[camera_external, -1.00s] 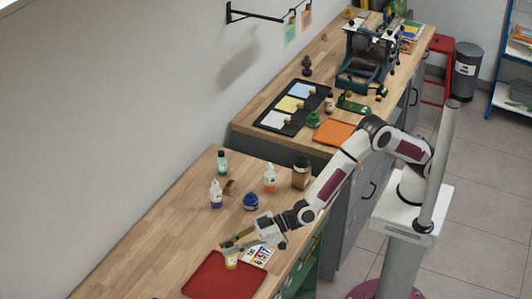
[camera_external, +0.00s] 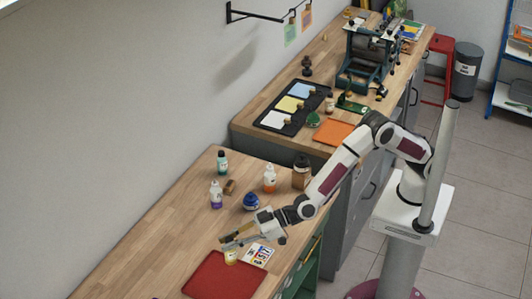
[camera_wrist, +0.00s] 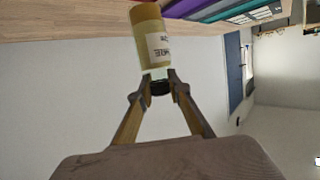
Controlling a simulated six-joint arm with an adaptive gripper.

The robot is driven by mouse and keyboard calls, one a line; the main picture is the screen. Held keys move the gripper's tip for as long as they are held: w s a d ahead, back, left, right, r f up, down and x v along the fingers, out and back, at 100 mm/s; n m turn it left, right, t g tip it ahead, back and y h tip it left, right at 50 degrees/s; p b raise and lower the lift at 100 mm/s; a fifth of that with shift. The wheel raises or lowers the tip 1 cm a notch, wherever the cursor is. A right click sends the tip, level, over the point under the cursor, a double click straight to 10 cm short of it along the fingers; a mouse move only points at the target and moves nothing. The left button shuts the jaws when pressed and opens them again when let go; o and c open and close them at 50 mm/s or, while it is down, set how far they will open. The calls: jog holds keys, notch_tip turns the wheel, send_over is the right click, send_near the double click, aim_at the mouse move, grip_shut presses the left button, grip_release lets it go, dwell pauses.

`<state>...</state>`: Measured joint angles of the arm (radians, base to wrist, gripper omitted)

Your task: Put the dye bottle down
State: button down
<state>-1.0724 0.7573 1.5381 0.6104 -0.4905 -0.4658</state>
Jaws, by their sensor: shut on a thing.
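The dye bottle (camera_wrist: 150,38) has ochre-yellow dye, a white label and a dark cap. My gripper (camera_wrist: 159,84) is shut on the cap end in the wrist view. In the external view my gripper (camera_external: 236,241) reaches in from the right, and the bottle (camera_external: 231,257) shows below its fingers at the far edge of the red mat (camera_external: 222,280). I cannot tell whether its base touches the surface; its top is hidden by the fingers.
A printed card (camera_external: 260,254) lies right of the bottle. Behind stand a blue pot (camera_external: 251,201), a purple-based bottle (camera_external: 216,195), an orange-labelled bottle (camera_external: 270,179), a green bottle (camera_external: 222,162) and a brown jar (camera_external: 301,173). The left bench is bare.

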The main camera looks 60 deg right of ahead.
jog(key=shift+w, duration=0.1)
jog(key=w+d+m+t+h, duration=0.1)
jog(key=w+d+m+h, duration=0.1)
jog(key=w+d, duration=0.65)
jog(key=w+d+r+m+t+h, duration=0.1)
jog(key=w+d, duration=0.3)
jog(key=d, duration=1)
jog(key=w+d+m+t+h, duration=0.1)
jog(key=w+d+m+h, duration=0.1)
jog(key=w+d, duration=0.65)
jog(key=s+d+f+m+h, duration=0.1)
jog(key=s+d+m+h, duration=0.1)
jog(key=d, duration=1.6)
jog(key=s+d+f+m+t+h, duration=0.1)
jog(key=s+d, duration=0.4)
jog(key=d, duration=1.4)
jog(key=shift+s+d+m+h, duration=0.25)
jog(key=shift+m+h, duration=0.25)
jog(key=shift+h, duration=0.7)
jog(key=shift+w+r, duration=0.1)
jog(key=shift+r, duration=0.05)
